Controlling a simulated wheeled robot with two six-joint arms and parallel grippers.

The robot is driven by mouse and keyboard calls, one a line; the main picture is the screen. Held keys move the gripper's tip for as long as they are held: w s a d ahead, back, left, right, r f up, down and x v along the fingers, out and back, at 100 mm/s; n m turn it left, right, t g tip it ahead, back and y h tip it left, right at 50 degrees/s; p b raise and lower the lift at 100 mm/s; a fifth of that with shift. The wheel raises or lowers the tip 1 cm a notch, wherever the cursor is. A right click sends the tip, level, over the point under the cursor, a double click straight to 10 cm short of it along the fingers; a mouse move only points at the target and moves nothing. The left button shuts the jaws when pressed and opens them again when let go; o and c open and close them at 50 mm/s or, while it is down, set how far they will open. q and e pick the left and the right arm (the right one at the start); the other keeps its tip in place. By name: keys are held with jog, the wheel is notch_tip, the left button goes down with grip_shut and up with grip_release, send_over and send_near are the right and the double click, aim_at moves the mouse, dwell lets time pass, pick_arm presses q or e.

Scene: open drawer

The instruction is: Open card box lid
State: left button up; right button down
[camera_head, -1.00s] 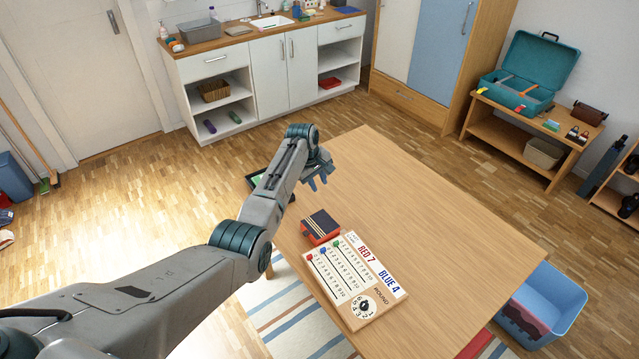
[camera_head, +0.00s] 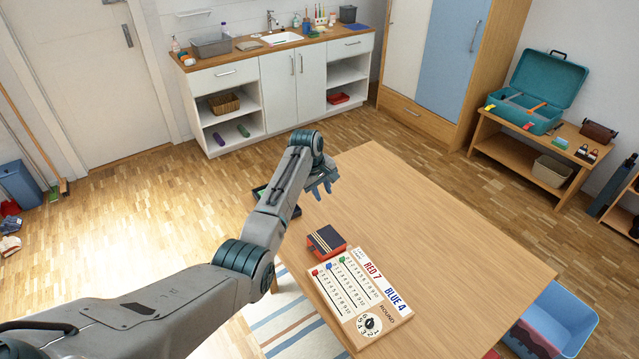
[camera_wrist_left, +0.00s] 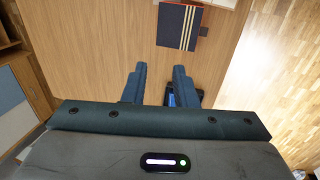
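The card box (camera_head: 326,241) is a small red box with a dark, striped lid on top. It sits on the wooden table, touching or close beside the score board, and its lid looks closed. In the left wrist view the box (camera_wrist_left: 180,26) shows at the top, beyond the fingers. My left gripper (camera_head: 320,188) is above the table, further back than the box and apart from it. Its two fingers (camera_wrist_left: 158,84) are spread with a gap between them and nothing held. My right gripper is not in view.
A score board (camera_head: 358,296) with sliders and a dial lies on the table (camera_head: 440,235) in front of the box. A dark tray (camera_head: 262,192) is at the table's left edge, partly behind my arm. A blue bin (camera_head: 565,305) stands at the right. The table's right half is clear.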

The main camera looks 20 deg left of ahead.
pick_arm(q)
jog(key=b+v, duration=0.3)
jog(key=v, duration=0.7)
jog(key=shift+b, duration=0.3)
jog(key=shift+r, duration=0.1)
